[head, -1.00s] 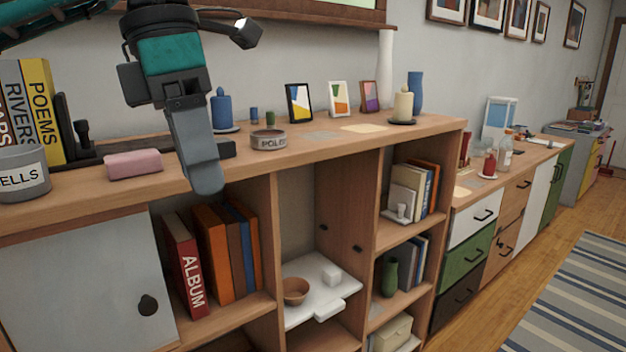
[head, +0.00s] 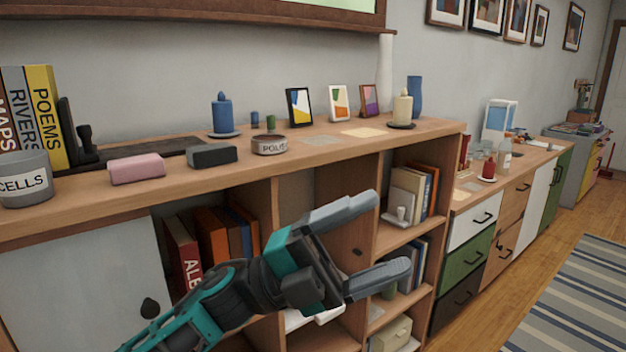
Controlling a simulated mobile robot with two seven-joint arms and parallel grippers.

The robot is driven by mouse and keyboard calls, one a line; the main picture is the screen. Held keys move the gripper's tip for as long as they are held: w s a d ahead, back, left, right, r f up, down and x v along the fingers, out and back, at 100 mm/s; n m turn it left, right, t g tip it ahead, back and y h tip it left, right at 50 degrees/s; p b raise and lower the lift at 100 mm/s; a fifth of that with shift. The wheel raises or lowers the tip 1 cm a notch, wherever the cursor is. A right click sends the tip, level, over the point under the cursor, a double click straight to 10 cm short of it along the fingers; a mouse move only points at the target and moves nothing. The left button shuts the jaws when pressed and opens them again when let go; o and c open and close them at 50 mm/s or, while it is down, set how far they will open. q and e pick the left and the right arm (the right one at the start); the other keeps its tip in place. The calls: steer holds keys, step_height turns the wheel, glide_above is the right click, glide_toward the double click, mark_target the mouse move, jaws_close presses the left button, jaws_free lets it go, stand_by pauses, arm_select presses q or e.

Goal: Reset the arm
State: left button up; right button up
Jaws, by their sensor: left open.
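My left gripper (head: 366,243) is in front of the open middle compartment of the wooden shelf unit (head: 262,203). Its two grey fingers are spread wide apart and point to the right. Nothing is between them. My left arm comes in from the bottom left and covers the lower shelves, much of the white tray and part of the red album book (head: 183,252). My right gripper is not in view.
The shelf top holds a pink block (head: 137,168), a black block (head: 212,155), a labelled grey tin (head: 270,145), a blue candle (head: 222,115) and small picture frames (head: 299,106). Drawers (head: 467,262) stand to the right. Open floor (head: 490,320) shows at the lower right.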

arm_select(q)
steer(key=w+a+f+n+t+y, duration=0.3)
steer(key=a+f+n+t+y, duration=0.35)
steer(key=f+n+t, duration=0.5)
steer(key=w+a+f+n+t+y, duration=0.2)
steer(key=a+f+n+t+y, duration=0.45)
steer(key=n, duration=0.85)
steer(key=s+a+f+n+g+y, duration=0.1)
steer(key=s+a+f+n+y, duration=0.1)
steer(key=s+f, duration=0.3)
steer(key=s+a+f+n+g+y, duration=0.2)
steer(key=s+a+f+n+y, duration=0.1)
steer(key=f, duration=0.8)
steer(key=s+a+f+n+g+y, duration=0.2)
steer(key=s+a+f+y, duration=0.1)
steer(key=s+a+f, duration=0.2)
step_height(320, 180, down, 3)
steer(key=shift+s+a+f+y+p, duration=0.1)
steer(key=shift+s+a+y+p, duration=0.25)
steer(key=shift+s, duration=0.75)
steer(key=shift+n, duration=0.25)
